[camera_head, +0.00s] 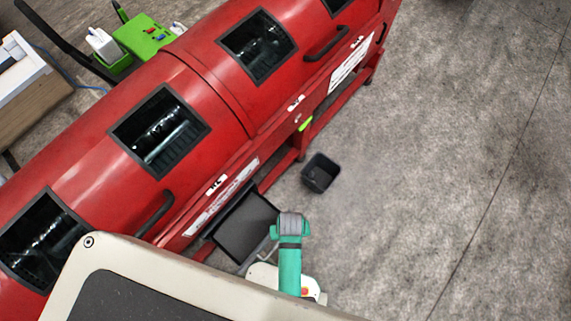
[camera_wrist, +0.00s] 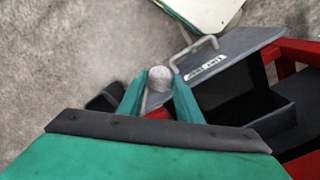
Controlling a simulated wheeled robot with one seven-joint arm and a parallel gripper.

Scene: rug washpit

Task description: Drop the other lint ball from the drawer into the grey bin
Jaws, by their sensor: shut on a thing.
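My gripper (camera_wrist: 158,88) shows in the wrist view with its green fingers shut on a round, light grey lint ball (camera_wrist: 160,76). The ball is held between the fingertips, beside the pulled-out drawer (camera_wrist: 236,53), whose labelled front and handle show. The part of the drawer's inside that shows looks dark and empty. In the head view the drawer (camera_head: 246,228) stands open below the red machine. The dark grey bin (camera_head: 321,173) stands on the floor to its upper right and looks empty. A dark shape beside the left finger may be the bin. In the head view the fingers and ball are hidden.
The long red machine (camera_head: 190,70) with dark windows runs diagonally across the left of the head view. Its red legs stand close to the bin. The grey concrete floor (camera_head: 430,150) to the right is clear. A green box (camera_head: 142,37) is at the far left.

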